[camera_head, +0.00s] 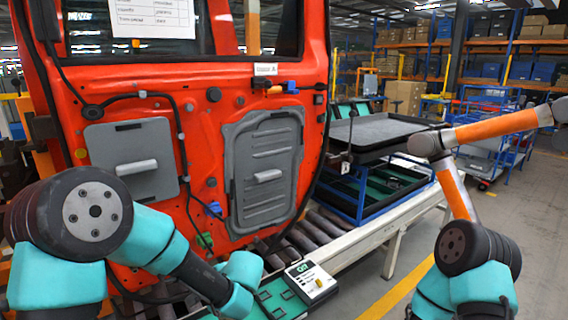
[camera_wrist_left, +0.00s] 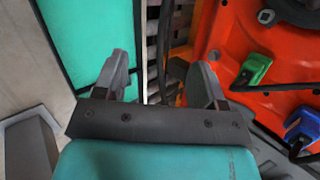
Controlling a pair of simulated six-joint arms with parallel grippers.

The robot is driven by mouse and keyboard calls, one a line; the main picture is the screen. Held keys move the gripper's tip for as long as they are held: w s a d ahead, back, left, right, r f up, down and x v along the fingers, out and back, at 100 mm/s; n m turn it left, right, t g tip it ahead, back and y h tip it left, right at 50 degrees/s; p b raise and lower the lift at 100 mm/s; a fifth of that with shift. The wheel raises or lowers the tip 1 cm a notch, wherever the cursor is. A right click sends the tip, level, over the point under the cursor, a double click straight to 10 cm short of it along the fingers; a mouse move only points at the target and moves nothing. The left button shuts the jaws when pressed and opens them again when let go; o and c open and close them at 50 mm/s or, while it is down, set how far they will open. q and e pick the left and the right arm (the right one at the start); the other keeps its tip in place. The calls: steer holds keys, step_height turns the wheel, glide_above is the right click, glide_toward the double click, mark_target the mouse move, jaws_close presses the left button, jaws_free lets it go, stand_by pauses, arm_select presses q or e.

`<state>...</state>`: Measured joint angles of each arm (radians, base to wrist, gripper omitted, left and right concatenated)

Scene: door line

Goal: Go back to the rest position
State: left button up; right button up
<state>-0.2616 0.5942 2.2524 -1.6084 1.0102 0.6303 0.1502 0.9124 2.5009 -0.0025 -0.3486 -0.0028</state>
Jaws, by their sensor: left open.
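My left gripper (camera_wrist_left: 161,78) is open in the left wrist view, with its two grey fingers apart and nothing between them. In the head view my left arm reaches in from the lower left, its teal wrist low in front of the door; the fingers do not show there. The red door (camera_head: 222,120) stands upright, and its lower part also shows at the right of the left wrist view (camera_wrist_left: 240,30). A green connector (camera_wrist_left: 254,69) and a blue connector (camera_wrist_left: 302,124) are on it, right of my left gripper. My right arm is at the right; its gripper is out of view.
A small white and green box (camera_head: 310,281) stands on the line beside my left wrist. A dark tray (camera_head: 375,133) on a blue frame stands behind. A roller conveyor (camera_head: 310,232) runs below the door. The floor at the right (camera_head: 535,205) is clear.

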arm_select(q)
steer(key=s+a+f+n+g+h, duration=0.1)
steer(key=s+f+n+h, duration=0.4)
steer(key=s+f, duration=0.6)
steer(key=s+a+f+n+g+h, duration=0.2)
steer(key=s+f+n+h, duration=0.3)
steer(key=s+f+n, duration=0.3)
steer(key=s+f+g, duration=0.1)
steer(key=s+f, duration=0.3)
steer(key=f, duration=0.4)
steer(key=shift+h, duration=0.4)
